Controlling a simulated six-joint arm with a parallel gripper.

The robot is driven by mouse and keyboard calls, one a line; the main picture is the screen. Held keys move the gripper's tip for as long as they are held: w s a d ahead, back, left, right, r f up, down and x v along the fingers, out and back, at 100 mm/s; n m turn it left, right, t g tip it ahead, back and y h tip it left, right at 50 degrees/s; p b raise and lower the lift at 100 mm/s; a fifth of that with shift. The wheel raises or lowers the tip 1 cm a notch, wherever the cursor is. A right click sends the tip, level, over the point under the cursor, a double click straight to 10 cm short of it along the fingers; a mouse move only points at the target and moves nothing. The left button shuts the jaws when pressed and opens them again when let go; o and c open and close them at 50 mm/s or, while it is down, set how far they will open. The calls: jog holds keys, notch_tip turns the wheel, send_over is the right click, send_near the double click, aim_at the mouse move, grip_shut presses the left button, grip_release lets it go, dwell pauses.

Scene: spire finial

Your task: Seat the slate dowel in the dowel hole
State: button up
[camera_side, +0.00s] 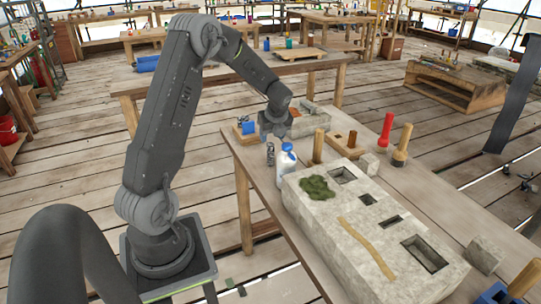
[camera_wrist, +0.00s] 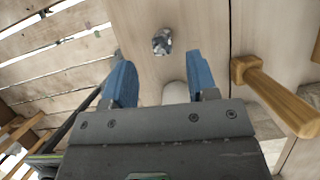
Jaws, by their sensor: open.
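My gripper (camera_wrist: 158,68) is open, its two blue fingers apart with nothing seen held between them. In the side view my gripper (camera_side: 273,126) hangs over the far end of the bench, its fingertips hidden. A small mottled grey piece (camera_wrist: 161,41) lies on the bench beyond the fingertips; I cannot tell whether it is the slate dowel. A small dark grey cylinder (camera_side: 270,154) stands beside a bottle in the side view and may be the dowel. The pale stone block (camera_side: 325,215) has several openings in its top; I cannot tell which is the dowel hole.
A white bottle with a blue cap (camera_side: 286,160) stands against the block's left side. A wooden-handled tool (camera_wrist: 275,95) is right of my gripper. The bench's right side has bare room.

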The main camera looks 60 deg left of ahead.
aim_at(271, 144)
jog(key=x, duration=0.5)
jog(key=shift+f, duration=0.4)
grip_shut()
